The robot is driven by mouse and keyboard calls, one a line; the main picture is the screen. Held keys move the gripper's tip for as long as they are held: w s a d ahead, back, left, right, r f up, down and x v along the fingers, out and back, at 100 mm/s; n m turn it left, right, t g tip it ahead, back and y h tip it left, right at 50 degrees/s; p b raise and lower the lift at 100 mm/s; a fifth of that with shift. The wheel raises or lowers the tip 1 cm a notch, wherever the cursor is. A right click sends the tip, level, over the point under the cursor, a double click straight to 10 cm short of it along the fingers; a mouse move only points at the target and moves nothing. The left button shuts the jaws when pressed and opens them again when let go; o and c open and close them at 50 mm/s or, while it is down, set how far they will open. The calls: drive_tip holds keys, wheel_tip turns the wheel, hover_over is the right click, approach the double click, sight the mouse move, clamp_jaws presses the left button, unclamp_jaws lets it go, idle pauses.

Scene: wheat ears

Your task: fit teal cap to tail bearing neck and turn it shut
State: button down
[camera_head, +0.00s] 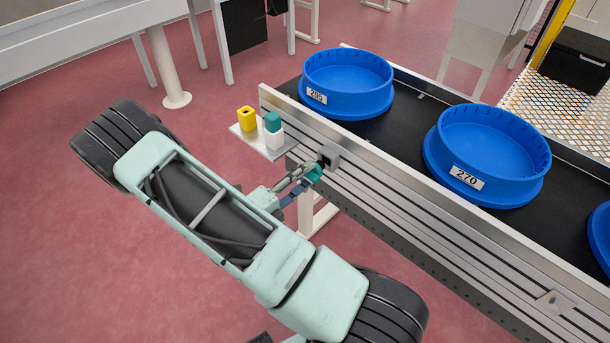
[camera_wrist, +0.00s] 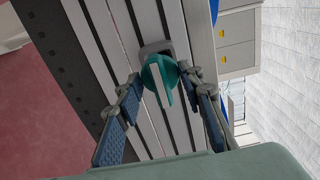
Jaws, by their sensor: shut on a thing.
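The teal cap (camera_wrist: 153,73) is round with a raised straight grip bar, seen from behind in the wrist view. My gripper (camera_wrist: 163,77) is shut on it, one blue-padded finger at each side. The tail bearing (camera_wrist: 156,47) is a grey block on the conveyor's side rail, directly beyond the cap; its neck is hidden behind the cap. In the head view the cap (camera_head: 314,175) is at my gripper (camera_head: 311,172), close against the front of the bearing (camera_head: 329,157). I cannot tell whether the cap is seated or how far it is turned.
A small shelf (camera_head: 246,134) at the conveyor's end holds a yellow block (camera_head: 246,118) and a white container with a teal top (camera_head: 273,130). Blue tubs (camera_head: 347,83) stand on the black belt (camera_head: 408,124). The metal side rail (camera_head: 430,215) runs right of my gripper.

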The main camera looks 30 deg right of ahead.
sight(315, 169)
drive_tip(key=shift+w+d, duration=0.1)
drive_tip(key=shift+d, duration=0.1)
drive_tip(key=shift+p+x, duration=0.35)
drive_tip(key=shift+x, duration=1.15)
drive_tip(key=shift+m, duration=1.5)
drive_tip(key=shift+m, duration=1.6)
drive_tip(key=shift+d, duration=0.1)
